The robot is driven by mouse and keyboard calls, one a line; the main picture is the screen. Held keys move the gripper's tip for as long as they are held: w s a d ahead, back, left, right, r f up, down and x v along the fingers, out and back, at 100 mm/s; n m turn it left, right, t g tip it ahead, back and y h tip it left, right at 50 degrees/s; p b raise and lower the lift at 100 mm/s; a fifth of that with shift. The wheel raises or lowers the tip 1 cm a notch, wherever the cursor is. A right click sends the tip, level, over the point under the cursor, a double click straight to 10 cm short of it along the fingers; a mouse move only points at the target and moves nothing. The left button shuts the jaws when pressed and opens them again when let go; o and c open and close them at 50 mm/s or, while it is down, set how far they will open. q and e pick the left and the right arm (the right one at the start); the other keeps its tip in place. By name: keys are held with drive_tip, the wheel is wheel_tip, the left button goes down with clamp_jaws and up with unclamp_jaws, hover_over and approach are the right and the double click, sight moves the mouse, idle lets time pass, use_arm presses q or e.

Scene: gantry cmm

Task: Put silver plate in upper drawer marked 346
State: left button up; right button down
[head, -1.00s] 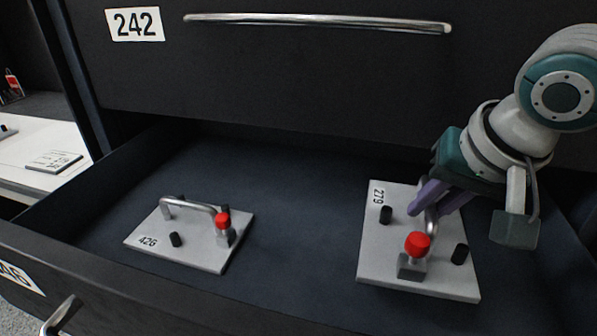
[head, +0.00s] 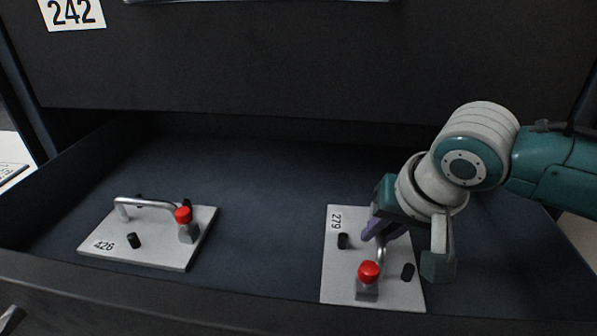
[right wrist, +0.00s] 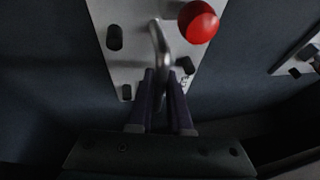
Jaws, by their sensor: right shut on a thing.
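A silver plate marked 279 (head: 338,285) lies flat in the open drawer (head: 262,165), right of centre. It has a metal handle, black pegs and a red knob (head: 369,271). My right gripper (head: 378,233) is shut on this plate's handle; the right wrist view shows the purple fingers (right wrist: 163,88) closed around the handle (right wrist: 161,45). A second silver plate marked 426 (head: 160,252) lies in the drawer at the left, with its own handle and red knob. The drawer's own label is out of the head view now. My left gripper is not in view.
A closed black drawer front marked 242 (head: 72,12) stands above the open drawer. The open drawer's front wall (head: 200,292) runs along the bottom of the head view. The drawer floor between and behind the plates is clear.

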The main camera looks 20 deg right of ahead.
drive_tip(key=c, duration=1.3)
unclamp_jaws()
drive_tip(key=shift+f, duration=0.1)
drive_tip(key=o, duration=0.5)
drive_tip(key=shift+c, duration=0.2)
drive_tip(key=p+v, duration=0.4)
drive_tip(key=v, duration=0.8)
